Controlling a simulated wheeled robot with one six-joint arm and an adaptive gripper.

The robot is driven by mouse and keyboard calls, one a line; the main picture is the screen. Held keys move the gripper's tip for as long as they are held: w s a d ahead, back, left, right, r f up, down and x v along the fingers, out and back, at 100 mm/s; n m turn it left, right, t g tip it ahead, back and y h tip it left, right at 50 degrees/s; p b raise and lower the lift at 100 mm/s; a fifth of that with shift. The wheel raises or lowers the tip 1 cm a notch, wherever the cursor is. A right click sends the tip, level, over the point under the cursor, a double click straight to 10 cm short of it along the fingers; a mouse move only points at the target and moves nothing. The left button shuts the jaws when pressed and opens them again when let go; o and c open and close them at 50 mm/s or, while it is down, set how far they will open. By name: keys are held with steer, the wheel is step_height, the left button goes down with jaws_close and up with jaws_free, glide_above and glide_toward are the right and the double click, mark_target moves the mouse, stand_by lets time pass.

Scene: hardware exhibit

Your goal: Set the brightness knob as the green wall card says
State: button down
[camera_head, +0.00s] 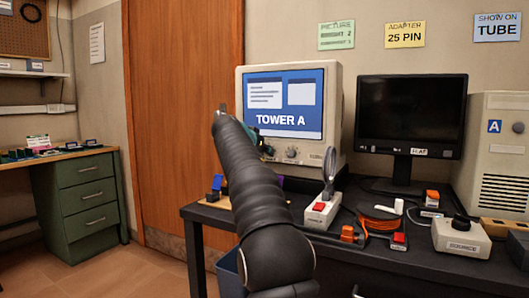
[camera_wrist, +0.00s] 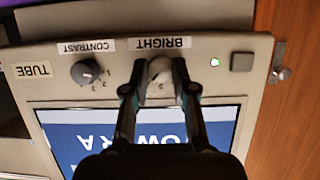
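The green wall card (camera_head: 336,35) hangs above the tube monitor (camera_head: 331,102); its middle line looks like BRIGHT 2, and its small last line is too blurred to read surely. In the wrist view, which is upside down, the brightness knob (camera_wrist: 160,70) sits under the BRIGHT label (camera_wrist: 160,43). My gripper (camera_wrist: 159,68) has one finger on each side of this knob, close to it; whether both fingers touch it I cannot tell. A digit 2 shows beside the knob; its pointer is unclear.
The contrast knob (camera_wrist: 86,73) is beside the brightness knob, and a square button (camera_wrist: 242,62) and green light (camera_wrist: 214,62) lie on the other side.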

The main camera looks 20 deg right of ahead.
steer(key=shift+p, duration=0.4)
steer(key=n+g+h+p, duration=0.1)
steer(key=n+h, duration=0.1)
steer(key=n, duration=0.1)
steer(key=n+g+h+p, duration=0.1)
steer(key=n+p, duration=0.1)
steer(key=n, duration=0.2)
steer(key=n+g+h+p, duration=0.1)
steer(key=n+h+p, duration=0.1)
steer(key=n, duration=0.2)
steer(key=shift+w+a+f+g+h, duration=0.25)
steer(key=shift+w+f+g+h, duration=0.05)
steer(key=shift+w+f+g, duration=0.1)
steer(key=shift+n, duration=0.4)
steer(key=c, duration=0.9)
jaws_free()
steer(key=shift+c, duration=0.2)
steer(key=f+v, duration=0.1)
steer(key=v, duration=1.1)
steer(key=shift+r, duration=0.45)
